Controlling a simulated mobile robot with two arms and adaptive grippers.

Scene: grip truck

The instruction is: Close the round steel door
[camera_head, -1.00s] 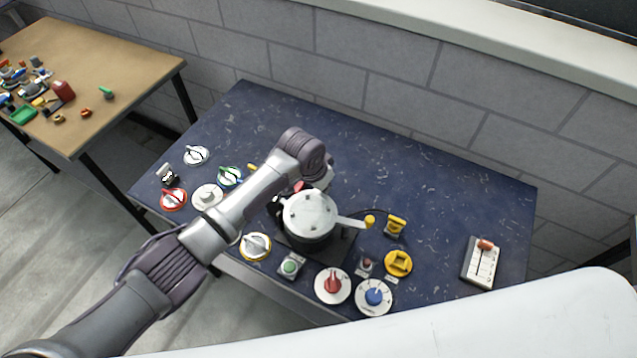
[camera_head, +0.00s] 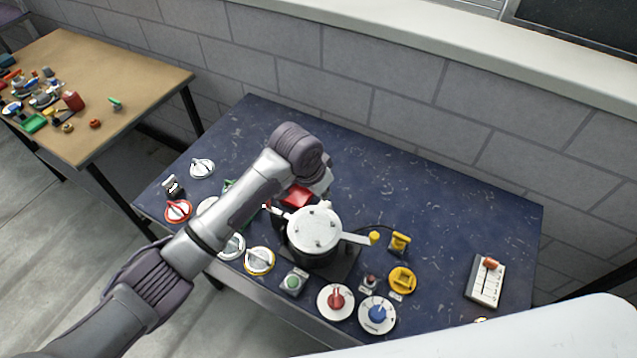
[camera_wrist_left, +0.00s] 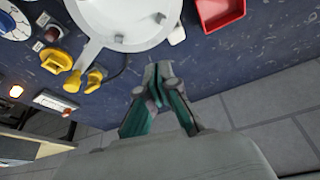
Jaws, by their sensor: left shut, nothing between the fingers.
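The round steel door (camera_head: 314,229) is a pale disc with small bolts and a handle arm reaching right. It lies over a black round body (camera_head: 308,255) on the table; I cannot tell whether a gap is left at its rim. The door also shows at the top of the left wrist view (camera_wrist_left: 122,18). My left gripper (camera_wrist_left: 160,82) is shut and empty, just beyond the door's edge and apart from it in that picture. In the head view its fingers are mostly hidden behind my wrist. My right gripper is not in view.
A red tray (camera_head: 297,196) sits behind the door. Several dials and knobs line the blue table's (camera_head: 450,210) front and left. A yellow knob (camera_head: 374,238) stands by the handle end. A switch box (camera_head: 486,281) is at the right. The table's back right is clear.

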